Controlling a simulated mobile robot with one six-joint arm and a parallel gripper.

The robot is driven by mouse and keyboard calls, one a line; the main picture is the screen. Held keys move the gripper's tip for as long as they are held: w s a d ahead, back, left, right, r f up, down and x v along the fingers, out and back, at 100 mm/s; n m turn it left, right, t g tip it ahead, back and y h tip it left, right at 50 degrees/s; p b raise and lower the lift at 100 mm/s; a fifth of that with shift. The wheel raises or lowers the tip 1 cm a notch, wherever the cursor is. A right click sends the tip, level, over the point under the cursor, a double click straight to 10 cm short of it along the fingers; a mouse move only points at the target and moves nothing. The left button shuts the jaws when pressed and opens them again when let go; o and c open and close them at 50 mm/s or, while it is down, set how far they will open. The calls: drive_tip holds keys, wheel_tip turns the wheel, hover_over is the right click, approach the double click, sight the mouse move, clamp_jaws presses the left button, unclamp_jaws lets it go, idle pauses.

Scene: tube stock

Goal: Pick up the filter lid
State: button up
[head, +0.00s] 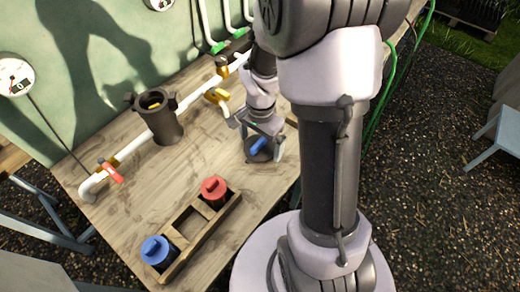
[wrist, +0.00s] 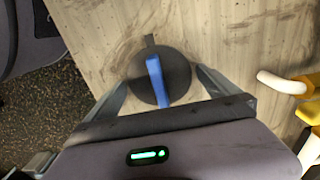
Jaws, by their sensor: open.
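The filter lid is a dark round disc with a blue bar handle across its top. It lies flat on the wooden table (head: 120,225), and in the head view the lid (head: 251,155) is partly hidden by my gripper (head: 262,146). In the wrist view the lid (wrist: 178,83) sits between the two fingers of my gripper (wrist: 162,78). My gripper is open, with one finger on either side of the lid. I cannot tell whether the fingers touch its rim. The dark filter housing (head: 163,126) stands upright on the left, its top open and something yellow inside.
A wooden rack (head: 208,232) near the table's front holds a blue-topped cartridge (head: 157,250) and a red-topped one (head: 213,188). A white pipe (head: 133,146) with a red valve handle (head: 111,172) and yellow fittings (head: 215,96) runs behind. Bare table lies between rack and lid.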

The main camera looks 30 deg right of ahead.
sight(260, 140)
drive_tip(key=shift+r, duration=0.15)
drive_tip(key=c, duration=1.3)
drive_tip(key=shift+o, duration=0.2)
drive_tip(key=shift+r, duration=0.15)
wheel_tip(260, 140, up, 4)
drive_tip(key=shift+f+p, duration=0.15)
drive_tip(key=shift+p, duration=1.1)
drive_tip(key=s+d, duration=0.2)
drive_tip(key=s, duration=0.5)
drive_tip(key=s+d+r, duration=0.1)
drive_tip(key=s+d, duration=0.2)
drive_tip(key=s, duration=0.5)
drive_tip(key=shift+d, duration=0.15)
